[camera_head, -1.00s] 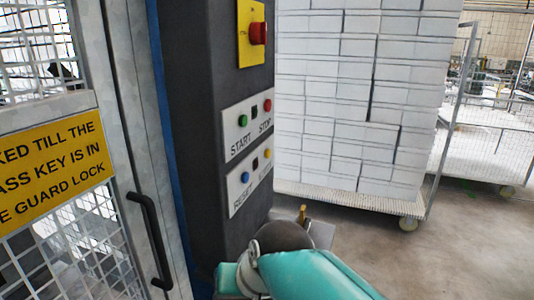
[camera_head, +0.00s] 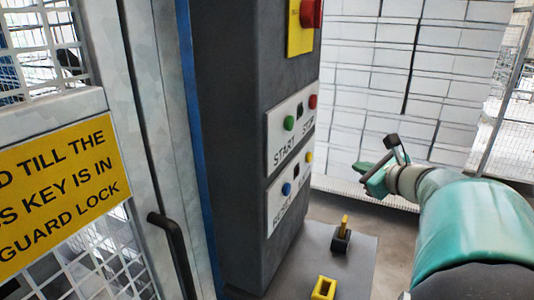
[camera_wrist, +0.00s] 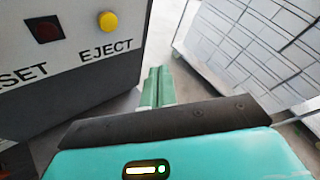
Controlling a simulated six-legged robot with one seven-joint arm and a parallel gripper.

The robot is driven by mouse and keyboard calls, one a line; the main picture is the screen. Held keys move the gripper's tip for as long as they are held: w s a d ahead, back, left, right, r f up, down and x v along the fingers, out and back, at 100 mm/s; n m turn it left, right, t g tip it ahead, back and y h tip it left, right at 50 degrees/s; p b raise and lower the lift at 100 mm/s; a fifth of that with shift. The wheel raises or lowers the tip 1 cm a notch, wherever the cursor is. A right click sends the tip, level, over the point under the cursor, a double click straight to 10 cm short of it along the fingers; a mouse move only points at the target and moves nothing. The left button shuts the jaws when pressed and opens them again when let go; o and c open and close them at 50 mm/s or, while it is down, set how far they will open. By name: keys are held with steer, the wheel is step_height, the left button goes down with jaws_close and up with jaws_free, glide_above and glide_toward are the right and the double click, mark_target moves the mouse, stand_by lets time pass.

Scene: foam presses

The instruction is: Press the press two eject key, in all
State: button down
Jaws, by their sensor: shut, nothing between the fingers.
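The yellow eject key (camera_head: 309,157) is a round button on the lower white plate (camera_head: 290,190) of the dark control column. In the wrist view the same yellow key (camera_wrist: 107,22) sits at the upper left, above the printed word EJECT. No press number is readable. My gripper (camera_head: 365,170) is to the right of the column, apart from the key and level with it in the picture. In the wrist view its green fingers (camera_wrist: 157,86) are shut together and empty, pointing into the space right of the plate and below the key.
A blue reset button (camera_head: 286,189) is left of the key. Green start (camera_head: 289,123) and red stop (camera_head: 313,102) buttons are above, under a red knob (camera_head: 311,13). A yellow-handled piece (camera_head: 341,238) and a yellow socket (camera_head: 324,288) sit on the grey ledge. White stacked blocks (camera_head: 375,80) stand behind.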

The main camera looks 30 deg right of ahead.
mark_target(309, 158)
steer(key=w+a, duration=0.6)
steer(key=w, duration=0.1)
stand_by(0.6)
stand_by(1.9)
steer(key=shift+w+a, duration=0.2)
steer(key=shift+w, duration=0.1)
